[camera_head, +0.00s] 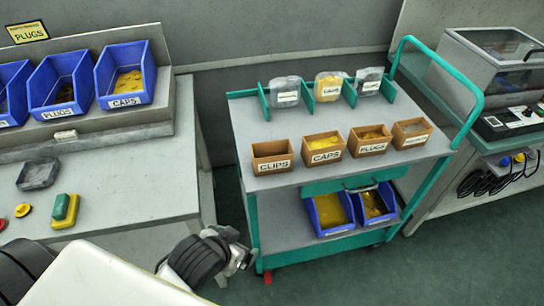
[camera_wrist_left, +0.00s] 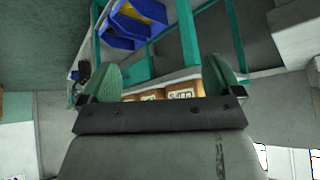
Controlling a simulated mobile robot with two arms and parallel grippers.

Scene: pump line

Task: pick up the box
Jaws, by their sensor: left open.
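Several small brown open-topped boxes stand in a row on the top shelf of a grey and green cart (camera_head: 242,118). Their labels include CLIPS on the leftmost box (camera_head: 272,166), CAPS on the second box (camera_head: 322,157) and PLUGS on the third box (camera_head: 371,148). My left gripper (camera_head: 240,262) is low in front of the cart's left side, apart from the boxes. In the left wrist view, the left gripper (camera_wrist_left: 163,80) has its two green fingertips wide apart with nothing held. A labelled brown box (camera_wrist_left: 182,93) shows beyond them, upside down. My right gripper is not in view.
Clear bags (camera_head: 328,87) stand between green dividers behind the boxes. Blue bins (camera_head: 331,212) sit on the cart's lower shelf. A bench with blue bins (camera_head: 125,82) and a green-yellow block (camera_head: 64,211) is at left. A covered machine (camera_head: 495,65) stands at right.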

